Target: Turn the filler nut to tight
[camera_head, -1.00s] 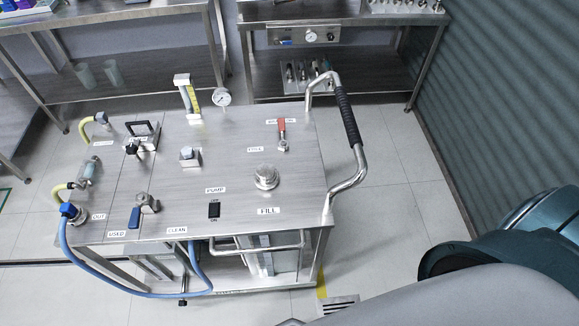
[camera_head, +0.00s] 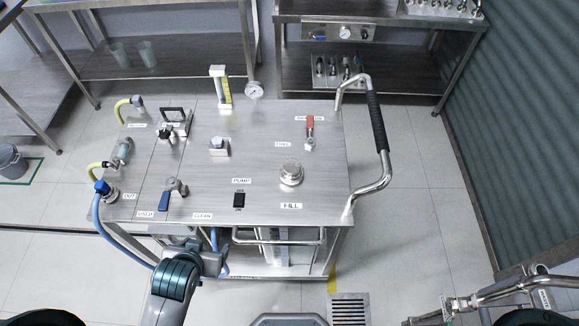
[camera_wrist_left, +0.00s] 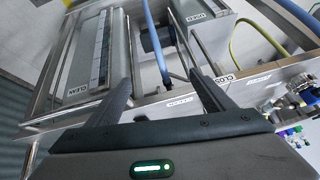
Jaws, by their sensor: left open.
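The filler nut is the round silver cap (camera_head: 291,173) by the FILL label, on the steel top of the skid (camera_head: 255,150). It looks seated upright; whether it is tight I cannot tell. My left gripper (camera_head: 198,243) is low at the skid's front edge, left of and nearer than the cap, and does not touch it. In the left wrist view its two dark fingers (camera_wrist_left: 155,75) are apart with nothing held between them. Tanks marked CLEAN and USED show beyond the fingers there; I cannot make out the cap. My right gripper is not in view.
A blue hose (camera_head: 118,243) hangs at the skid's left front. The black switch (camera_head: 239,200) and blue-handled valve (camera_head: 172,190) stand left of the cap. A bent handle (camera_head: 378,125) rises at the right.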

